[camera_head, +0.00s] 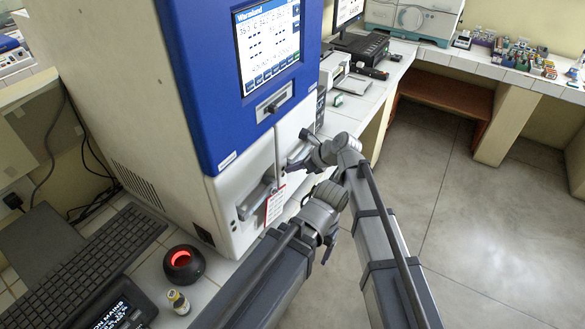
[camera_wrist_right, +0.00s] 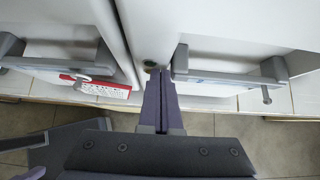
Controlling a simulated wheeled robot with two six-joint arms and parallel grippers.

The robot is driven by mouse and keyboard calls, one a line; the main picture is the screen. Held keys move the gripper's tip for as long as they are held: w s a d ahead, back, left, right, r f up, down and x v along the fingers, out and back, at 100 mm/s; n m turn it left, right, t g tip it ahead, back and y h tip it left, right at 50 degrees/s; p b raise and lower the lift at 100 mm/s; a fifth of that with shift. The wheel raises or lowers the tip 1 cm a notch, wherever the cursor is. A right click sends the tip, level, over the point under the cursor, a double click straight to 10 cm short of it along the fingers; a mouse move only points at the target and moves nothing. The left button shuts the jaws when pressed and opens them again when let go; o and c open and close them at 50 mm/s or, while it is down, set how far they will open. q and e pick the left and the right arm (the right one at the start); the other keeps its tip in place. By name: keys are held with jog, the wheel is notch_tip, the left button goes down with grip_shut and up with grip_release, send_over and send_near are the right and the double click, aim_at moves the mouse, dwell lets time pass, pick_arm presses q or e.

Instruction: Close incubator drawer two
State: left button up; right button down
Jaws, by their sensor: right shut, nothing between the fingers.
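The incubator (camera_head: 105,75) is a tall white cabinet with a blue upper front and a lit screen (camera_head: 267,44). Its lower front has two white fronts side by side, split by a vertical seam. The left front has a grey bar handle (camera_head: 254,199), also in the right wrist view (camera_wrist_right: 60,66). The right front's handle (camera_wrist_right: 228,78) lies just right of my right gripper (camera_wrist_right: 160,98). That gripper is shut and empty, its tips by the seam at this handle's left end; contact is unclear. My left gripper (camera_head: 327,248) is lower, its fingers mostly hidden. Drawer numbers are unreadable.
A tag with a red stripe (camera_wrist_right: 98,87) hangs by the left handle. A keyboard (camera_head: 85,262), a black round device with a red glow (camera_head: 183,264) and a small vial (camera_head: 178,301) sit at lower left. Open floor (camera_head: 460,220) lies to the right.

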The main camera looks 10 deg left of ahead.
jog(key=d+f+p+v, duration=0.1)
jog(key=f+p+v, duration=0.1)
jog(key=p+v, duration=0.5)
jog(key=v, duration=0.6)
jog(key=shift+s+d, duration=0.25)
jog(key=shift+s, duration=0.05)
jog(key=shift+f, duration=0.15)
jog(key=s+d+f+n+g+h, duration=0.1)
jog(key=s+d+f+n+h, duration=0.15)
jog(key=s+d+n, duration=0.4)
jog(key=s+d+f+n+h, duration=0.2)
jog(key=s+d+n+h, duration=0.1)
jog(key=d+n, duration=0.6)
jog(key=s+d+f+n+g+h, duration=0.1)
jog(key=s+d+f+n+h, duration=0.2)
jog(key=d+n, duration=0.45)
jog(key=s+a+f+n+b, duration=0.1)
jog(key=s+a+f+b, duration=0.1)
jog(key=a, duration=0.3)
jog(key=s+a+f+n+g+h+b, duration=0.1)
jog(key=s+a+f+b, duration=0.2)
jog(key=s+a+b, duration=0.1)
jog(key=shift+s+a, duration=0.45)
jog(key=shift+f, duration=0.15)
